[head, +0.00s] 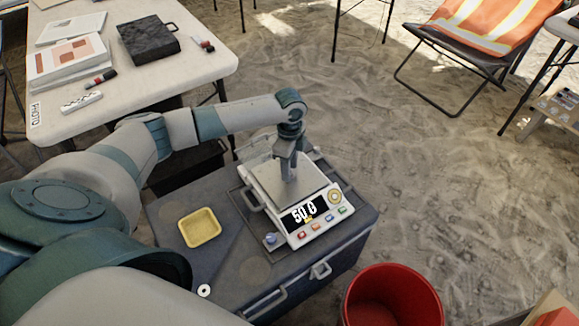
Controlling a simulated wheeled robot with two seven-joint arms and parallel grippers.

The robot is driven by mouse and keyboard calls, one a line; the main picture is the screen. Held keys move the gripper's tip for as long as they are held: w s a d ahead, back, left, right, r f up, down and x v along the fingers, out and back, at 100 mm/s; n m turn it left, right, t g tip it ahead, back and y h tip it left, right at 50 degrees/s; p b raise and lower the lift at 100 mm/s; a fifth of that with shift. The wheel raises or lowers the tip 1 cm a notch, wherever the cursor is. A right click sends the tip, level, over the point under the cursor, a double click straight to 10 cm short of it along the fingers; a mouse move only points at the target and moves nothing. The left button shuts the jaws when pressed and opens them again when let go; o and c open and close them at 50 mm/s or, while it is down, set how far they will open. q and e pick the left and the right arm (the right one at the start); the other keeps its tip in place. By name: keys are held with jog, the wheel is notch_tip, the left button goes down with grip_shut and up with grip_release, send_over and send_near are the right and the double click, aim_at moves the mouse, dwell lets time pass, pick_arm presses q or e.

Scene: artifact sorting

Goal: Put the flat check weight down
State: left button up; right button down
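My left gripper (289,176) points straight down over the metal pan (312,184) of the white scale (262,190). Its fingertips are at or just above the pan, close together. I cannot make out a flat check weight between or under the fingers; they may hide it. The scale's display (304,213) reads 50 G. The scale stands on a dark grey case (165,212). My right gripper is not in view.
A shallow yellow tray (200,228) lies on the case left of the scale. A small white ring (204,290) is near the case's front left. A red bucket (393,297) stands on the sand at the front right. A white table (200,65) is behind left.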

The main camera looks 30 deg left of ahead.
pick_arm(q)
jog(key=shift+r, duration=0.1)
